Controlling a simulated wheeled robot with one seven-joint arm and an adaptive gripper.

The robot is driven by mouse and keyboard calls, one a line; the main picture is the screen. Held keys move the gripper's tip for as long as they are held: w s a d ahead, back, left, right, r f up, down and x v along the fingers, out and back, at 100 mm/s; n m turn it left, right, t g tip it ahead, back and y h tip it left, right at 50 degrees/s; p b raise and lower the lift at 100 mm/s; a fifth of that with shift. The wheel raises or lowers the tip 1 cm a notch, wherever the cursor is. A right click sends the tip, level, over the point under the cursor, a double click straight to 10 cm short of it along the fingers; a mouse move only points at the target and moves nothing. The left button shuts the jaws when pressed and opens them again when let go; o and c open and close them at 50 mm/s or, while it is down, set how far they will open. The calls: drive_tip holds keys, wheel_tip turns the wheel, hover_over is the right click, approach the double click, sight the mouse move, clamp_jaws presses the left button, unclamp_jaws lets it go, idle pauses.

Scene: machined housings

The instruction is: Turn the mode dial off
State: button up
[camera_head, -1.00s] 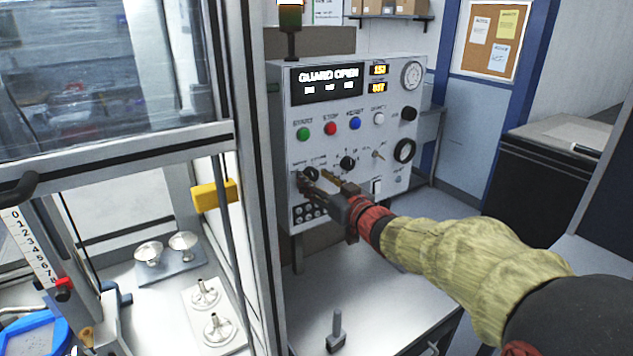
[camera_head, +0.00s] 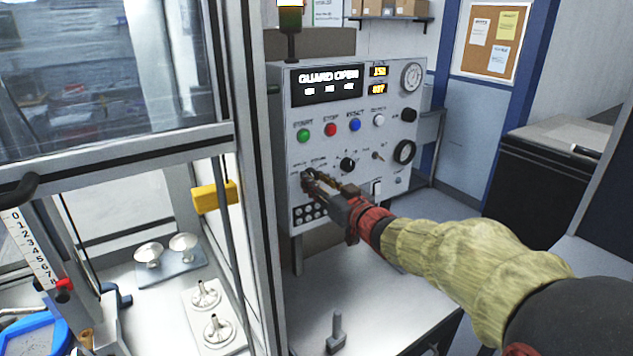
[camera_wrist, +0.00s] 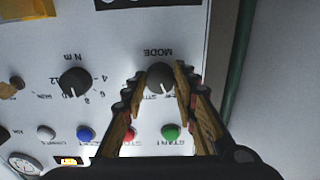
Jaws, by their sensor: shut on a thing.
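The mode dial (camera_wrist: 160,78) is a dark round knob under an upside-down MODE label in the wrist view. Its white pointer mark faces down and slightly right in that view. My gripper (camera_wrist: 157,80) has one finger on each side of the dial, shut on it. In the head view my gripper (camera_head: 311,180) reaches the lower left of the control panel (camera_head: 330,132) and mostly hides the dial. The printing around the dial is too small to read fully.
A torque dial (camera_wrist: 75,82) marked N m sits beside the mode dial. Green (camera_head: 304,135), red (camera_head: 330,129) and blue (camera_head: 355,124) buttons are above. The display (camera_head: 328,83) reads GUARD OPEN. A metal enclosure post (camera_head: 250,180) stands close left of the panel.

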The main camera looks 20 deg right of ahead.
drive_tip(key=shift+n, duration=0.3)
drive_tip(key=shift+n+b, duration=2.8)
drive_tip(key=shift+n, duration=1.4)
drive_tip(key=o, duration=1.2)
drive_tip(key=shift+c, duration=0.2)
drive_tip(key=shift+d, duration=0.1)
